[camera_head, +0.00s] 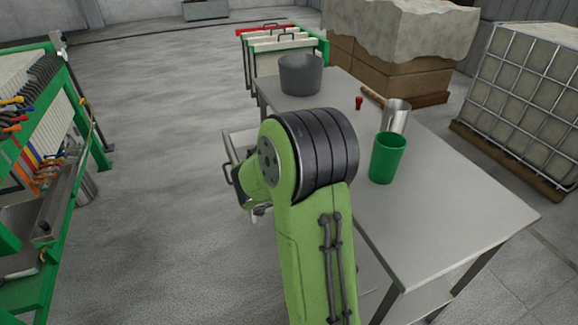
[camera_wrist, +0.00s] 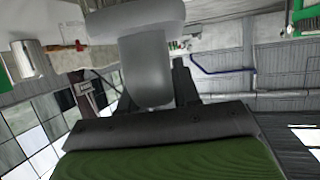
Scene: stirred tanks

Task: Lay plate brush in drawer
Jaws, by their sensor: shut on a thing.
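A grey thing (camera_wrist: 148,65) with a broad rounded part fills the upper middle of the wrist view. My gripper (camera_wrist: 150,100) is shut on it, between its dark fingers. I take it for the plate brush, though no bristles can be made out. In the head view my gripper and what it holds are hidden behind my green arm. A drawer (camera_head: 229,178) with a dark handle stands pulled out at the left side of the steel table (camera_head: 440,205). My arm covers part of it, and its inside is mostly hidden.
On the table stand a grey bucket (camera_head: 300,75), a green cup (camera_head: 387,158), a metal cup (camera_head: 397,116), a small red thing (camera_head: 359,103) and a brown stick (camera_head: 372,95). A green rack (camera_head: 40,290) stands at left. Open floor (camera_head: 160,160) lies between.

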